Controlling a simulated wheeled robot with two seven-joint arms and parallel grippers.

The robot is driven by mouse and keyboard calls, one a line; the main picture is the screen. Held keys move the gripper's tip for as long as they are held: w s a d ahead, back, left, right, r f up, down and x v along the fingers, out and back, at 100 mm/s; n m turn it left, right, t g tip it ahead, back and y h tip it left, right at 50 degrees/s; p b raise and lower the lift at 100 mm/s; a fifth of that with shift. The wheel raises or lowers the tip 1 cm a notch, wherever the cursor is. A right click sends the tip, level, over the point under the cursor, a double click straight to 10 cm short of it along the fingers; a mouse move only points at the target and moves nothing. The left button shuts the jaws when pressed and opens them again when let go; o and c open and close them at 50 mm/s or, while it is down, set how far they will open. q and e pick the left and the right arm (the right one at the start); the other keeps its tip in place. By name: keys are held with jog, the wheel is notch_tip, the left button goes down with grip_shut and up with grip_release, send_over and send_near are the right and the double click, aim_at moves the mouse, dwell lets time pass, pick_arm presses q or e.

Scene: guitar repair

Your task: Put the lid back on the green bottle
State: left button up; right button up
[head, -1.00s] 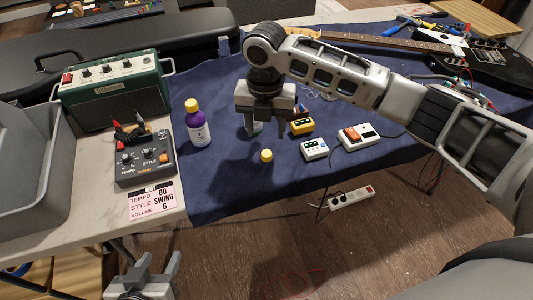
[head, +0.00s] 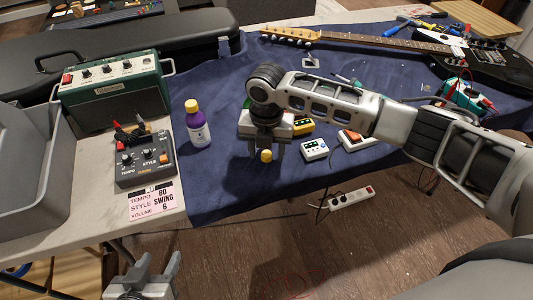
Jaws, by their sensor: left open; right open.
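A small yellow lid (head: 266,156) rests on the blue cloth. My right gripper (head: 266,151) is open and pointing down, with its two fingers on either side of the lid in the picture. I cannot tell whether they touch it. A sliver of green (head: 247,103) shows behind the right gripper's wrist. It may be the green bottle, whose body and mouth are hidden there. My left gripper (head: 159,264) is open and empty at the bottom left, below the table's front edge.
A purple bottle (head: 197,126) with a yellow cap stands upright left of the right gripper. A yellow pedal (head: 303,126), a white pedal (head: 314,150) and an orange-switch pedal (head: 350,138) lie to the right. A drum box (head: 147,163) sits left. Cloth in front is clear.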

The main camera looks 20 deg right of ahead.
aim_at(266, 154)
jog(key=c, duration=1)
jog(key=shift+c, duration=0.2)
jog(key=shift+r, duration=0.1)
jog(key=shift+r, duration=0.3)
notch_tip(266, 154, up, 2)
jog(key=shift+r, duration=0.1)
jog(key=s+a+r+p, duration=0.1)
jog(key=s+a+r, duration=0.2)
jog(key=s+r, duration=0.7)
jog(key=s, duration=0.3)
jog(key=shift+s+a, duration=0.2)
jog(key=shift+s, duration=0.1)
